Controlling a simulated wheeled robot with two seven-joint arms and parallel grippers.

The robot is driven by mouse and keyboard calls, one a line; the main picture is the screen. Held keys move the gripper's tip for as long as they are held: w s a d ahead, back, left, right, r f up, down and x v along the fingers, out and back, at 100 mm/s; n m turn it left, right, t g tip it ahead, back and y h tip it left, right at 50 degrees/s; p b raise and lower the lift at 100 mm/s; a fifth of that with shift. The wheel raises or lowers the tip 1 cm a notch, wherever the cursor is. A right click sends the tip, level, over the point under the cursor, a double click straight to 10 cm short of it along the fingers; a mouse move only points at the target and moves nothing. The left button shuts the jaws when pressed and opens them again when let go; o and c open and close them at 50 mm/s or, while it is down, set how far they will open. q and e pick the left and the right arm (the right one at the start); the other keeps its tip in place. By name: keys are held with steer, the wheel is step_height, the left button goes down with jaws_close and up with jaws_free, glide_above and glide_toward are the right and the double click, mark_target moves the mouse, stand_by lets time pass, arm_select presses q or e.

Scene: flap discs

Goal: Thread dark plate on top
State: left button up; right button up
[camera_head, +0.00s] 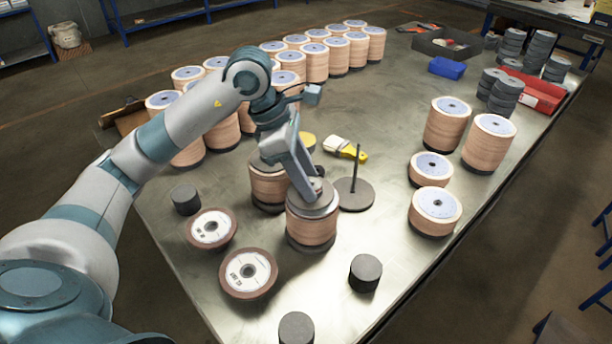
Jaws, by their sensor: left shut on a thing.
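My left gripper (314,194) reaches down onto the front stack of tan flap discs (312,228) near the middle of the table. It is shut on a dark grey round plate (325,207) at the top of that stack. The plate looks level and roughly centred; whether it rests fully on the discs is hard to tell. The fingertips are partly hidden by the gripper body. Just right of the stack is a dark round base with an upright rod (355,190), bare of discs. My right gripper is not in view.
Another disc stack (268,185) stands close behind. Two labelled discs (248,272) and several dark cylinders (365,270) lie in front. A yellow-handled brush (345,148) lies behind the rod. Finished-looking stacks (447,124) stand at right, with many more at the back left.

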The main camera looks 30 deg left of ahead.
arm_select(q)
steer(key=shift+f+b, duration=0.3)
steer(key=shift+f, duration=0.25)
stand_by(0.4)
steer(key=o, duration=1.5)
steer(key=shift+a, duration=0.1)
